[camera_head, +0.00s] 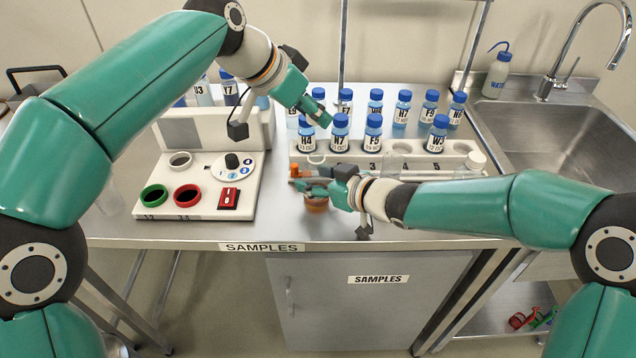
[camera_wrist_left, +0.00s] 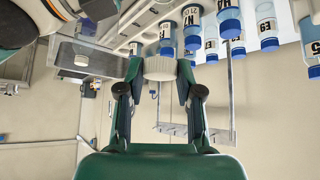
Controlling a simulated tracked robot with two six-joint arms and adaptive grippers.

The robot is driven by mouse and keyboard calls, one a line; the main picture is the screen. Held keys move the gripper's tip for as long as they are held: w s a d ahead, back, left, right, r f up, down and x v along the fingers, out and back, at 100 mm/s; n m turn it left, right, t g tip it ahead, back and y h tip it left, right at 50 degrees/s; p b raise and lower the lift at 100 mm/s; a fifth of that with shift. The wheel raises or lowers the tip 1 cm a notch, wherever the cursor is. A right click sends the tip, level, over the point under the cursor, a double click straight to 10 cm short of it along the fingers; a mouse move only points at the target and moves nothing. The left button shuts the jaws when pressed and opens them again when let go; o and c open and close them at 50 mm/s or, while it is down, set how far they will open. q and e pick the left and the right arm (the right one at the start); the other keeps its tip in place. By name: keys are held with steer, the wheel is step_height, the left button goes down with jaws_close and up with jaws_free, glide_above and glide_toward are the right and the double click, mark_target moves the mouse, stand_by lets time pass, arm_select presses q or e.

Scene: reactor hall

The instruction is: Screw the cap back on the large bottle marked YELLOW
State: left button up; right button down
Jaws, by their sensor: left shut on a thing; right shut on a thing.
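My left gripper (camera_head: 322,116) is above the front row of blue-capped bottles in the head view. In the left wrist view its fingers (camera_wrist_left: 160,88) are shut on a white ribbed cap (camera_wrist_left: 160,67). That cap is not clear in the head view. My right gripper (camera_head: 318,187) is low over the front of the table, shut on a small amber bottle (camera_head: 316,206) that seems upright. The fingers cover much of this bottle and I can read no label on it. The cap is apart from the amber bottle. I cannot make out the word YELLOW anywhere.
A white rack (camera_head: 440,164) behind my right arm holds several blue-capped bottles (camera_head: 372,130) and a white-capped one (camera_head: 475,160). A white device (camera_head: 215,207) with a dial and red and green rings stands left. A sink (camera_head: 560,140) is at right.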

arm_select(q)
glide_above(321, 153)
steer(key=s+a, duration=0.1)
steer(key=a, duration=0.1)
steer(key=shift+s+d+f, duration=0.1)
steer(key=shift+f, duration=1.15)
steer(key=shift+d+f, duration=0.1)
steer(key=shift+f, duration=1.1)
steer(key=shift+f, duration=0.85)
steer(key=shift+f, duration=0.6)
arm_select(e)
steer(key=shift+f, duration=0.1)
